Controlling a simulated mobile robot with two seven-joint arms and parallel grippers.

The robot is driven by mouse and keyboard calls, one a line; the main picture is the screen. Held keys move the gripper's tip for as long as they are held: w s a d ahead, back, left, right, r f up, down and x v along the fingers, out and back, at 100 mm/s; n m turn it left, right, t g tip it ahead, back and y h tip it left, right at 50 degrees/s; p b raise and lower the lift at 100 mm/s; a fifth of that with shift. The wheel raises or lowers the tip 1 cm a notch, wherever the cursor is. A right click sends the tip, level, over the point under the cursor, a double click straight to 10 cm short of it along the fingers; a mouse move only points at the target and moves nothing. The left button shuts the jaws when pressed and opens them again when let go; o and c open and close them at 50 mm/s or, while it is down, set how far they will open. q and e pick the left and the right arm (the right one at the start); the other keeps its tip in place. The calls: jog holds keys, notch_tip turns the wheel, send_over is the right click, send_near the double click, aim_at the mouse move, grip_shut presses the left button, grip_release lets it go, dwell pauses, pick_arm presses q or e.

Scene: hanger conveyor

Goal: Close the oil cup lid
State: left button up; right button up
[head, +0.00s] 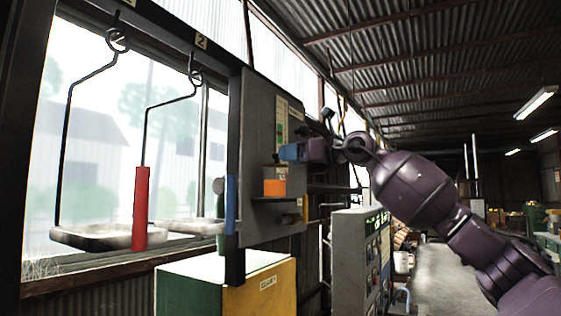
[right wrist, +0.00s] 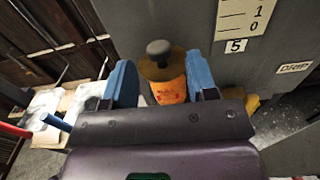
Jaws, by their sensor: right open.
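The oil cup (head: 275,187) has an orange body and sits on a small ledge on the grey panel. In the right wrist view the orange cup (right wrist: 171,93) shows below a brassy, disc-like part (right wrist: 163,68) with a dark grey knob (right wrist: 158,47). I cannot tell for sure how far this lid is tilted. My right gripper (head: 288,152) is open, with blue fingers, just above the cup in the head view. In the right wrist view its fingers (right wrist: 160,84) stand apart on either side of the cup, with nothing between them gripped. My left gripper is out of view.
The grey panel (head: 258,115) stands behind the cup, with a scale and a "DRIP" label (right wrist: 294,68). A red-handled hook (head: 140,208) and pale trays hang at left. A yellow-green box (head: 225,285) and control cabinet (head: 352,262) stand below.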

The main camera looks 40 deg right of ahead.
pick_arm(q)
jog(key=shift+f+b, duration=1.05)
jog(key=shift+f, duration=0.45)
pick_arm(e)
jog(key=v, duration=0.6)
jog(key=shift+s, duration=0.15)
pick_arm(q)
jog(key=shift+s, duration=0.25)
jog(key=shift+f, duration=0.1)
